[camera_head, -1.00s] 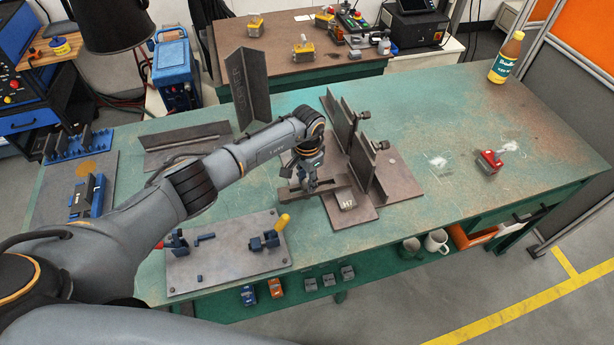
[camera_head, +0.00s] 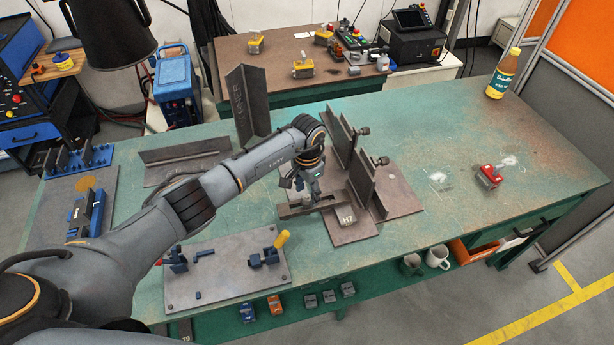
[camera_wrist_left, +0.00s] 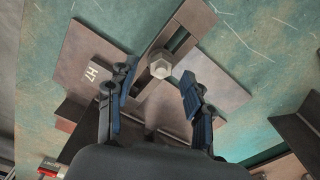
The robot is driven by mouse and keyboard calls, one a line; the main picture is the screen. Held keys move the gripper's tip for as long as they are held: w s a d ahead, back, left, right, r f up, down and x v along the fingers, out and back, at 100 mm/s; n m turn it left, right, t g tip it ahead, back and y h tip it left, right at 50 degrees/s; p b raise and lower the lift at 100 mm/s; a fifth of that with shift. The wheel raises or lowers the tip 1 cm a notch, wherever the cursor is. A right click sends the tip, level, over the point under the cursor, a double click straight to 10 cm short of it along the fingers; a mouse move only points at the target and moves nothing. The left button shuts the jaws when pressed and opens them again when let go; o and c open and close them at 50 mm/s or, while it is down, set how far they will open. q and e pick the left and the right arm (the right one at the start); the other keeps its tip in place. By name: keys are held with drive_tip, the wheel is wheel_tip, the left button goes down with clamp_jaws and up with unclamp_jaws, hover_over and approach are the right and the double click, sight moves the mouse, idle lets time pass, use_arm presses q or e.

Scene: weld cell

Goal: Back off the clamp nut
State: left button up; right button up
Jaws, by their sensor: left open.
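The clamp nut (camera_wrist_left: 160,66) is a grey hex nut on a slotted dark clamp strap (camera_wrist_left: 178,38) in the left wrist view. The strap also shows in the head view (camera_head: 288,211), lying on the brown fixture plate (camera_head: 345,234) marked H7. My left gripper (camera_wrist_left: 157,72) is open, its blue-dark fingers on either side of the nut with a gap visible to each. In the head view my left gripper (camera_head: 309,197) points down over the strap and hides the nut. My right gripper is not in view.
Dark upright plates (camera_head: 362,175) with clamp screws stand just right of the gripper. A fixture plate (camera_head: 225,285) with blue clamps and a yellow handle lies in front. A tall angle section (camera_head: 247,105) stands behind. The table's right side is mostly clear around a red object (camera_head: 488,176).

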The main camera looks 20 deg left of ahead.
use_arm(q)
wheel_tip(320, 180, up, 10)
idle(0.3)
drive_tip(key=shift+f, duration=0.15)
